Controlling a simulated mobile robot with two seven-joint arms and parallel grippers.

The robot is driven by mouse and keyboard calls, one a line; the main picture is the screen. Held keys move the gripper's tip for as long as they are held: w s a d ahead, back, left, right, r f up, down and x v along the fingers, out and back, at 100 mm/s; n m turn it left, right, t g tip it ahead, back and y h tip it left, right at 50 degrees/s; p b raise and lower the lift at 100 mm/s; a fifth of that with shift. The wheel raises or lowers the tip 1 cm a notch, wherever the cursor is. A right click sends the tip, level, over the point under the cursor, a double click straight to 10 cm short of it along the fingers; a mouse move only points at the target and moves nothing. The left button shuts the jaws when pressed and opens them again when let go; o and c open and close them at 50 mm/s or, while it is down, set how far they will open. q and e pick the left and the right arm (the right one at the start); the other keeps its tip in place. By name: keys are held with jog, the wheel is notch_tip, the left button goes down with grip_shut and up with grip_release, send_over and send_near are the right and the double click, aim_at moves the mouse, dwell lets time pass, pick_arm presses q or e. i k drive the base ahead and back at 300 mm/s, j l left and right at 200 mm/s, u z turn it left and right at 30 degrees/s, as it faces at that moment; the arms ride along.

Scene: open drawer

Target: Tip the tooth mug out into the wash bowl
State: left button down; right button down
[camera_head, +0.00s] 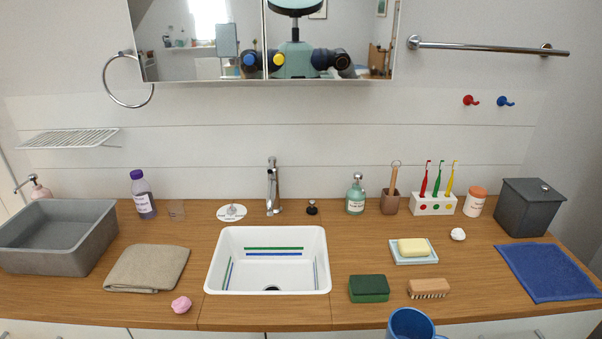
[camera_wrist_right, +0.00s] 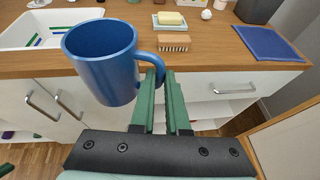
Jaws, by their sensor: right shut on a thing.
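The blue tooth mug (camera_head: 410,324) is at the bottom edge of the head view, in front of the counter. In the right wrist view the mug (camera_wrist_right: 103,65) looks roughly upright, with its mouth up. What it holds cannot be made out. My right gripper (camera_wrist_right: 162,84) is shut on the mug's handle; it is out of the head view. The white wash bowl (camera_head: 215,262) is set in the counter, left of and beyond the mug. It has green and blue stripes inside and also shows in the right wrist view (camera_wrist_right: 52,16).
A green sponge (camera_head: 368,289) and a brush (camera_head: 428,289) lie near the front edge, right of the bowl. A soap dish (camera_head: 400,259) is behind them. The tap (camera_head: 272,187) stands behind the bowl. A folded towel (camera_head: 147,268) and pink thing (camera_head: 181,304) lie left.

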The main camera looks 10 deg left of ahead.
aim_at(62, 237)
jog(key=j+u, duration=0.15)
jog(key=j, duration=0.45)
jog(key=j+u, duration=0.15)
jog(key=j, duration=0.45)
jog(key=j+u, duration=0.15)
jog(key=j, duration=0.45)
jog(key=i+j+u, duration=0.2)
jog(key=j, duration=0.35)
jog(key=j+u, duration=0.15)
jog(key=j, duration=0.45)
jog(key=i, duration=0.05)
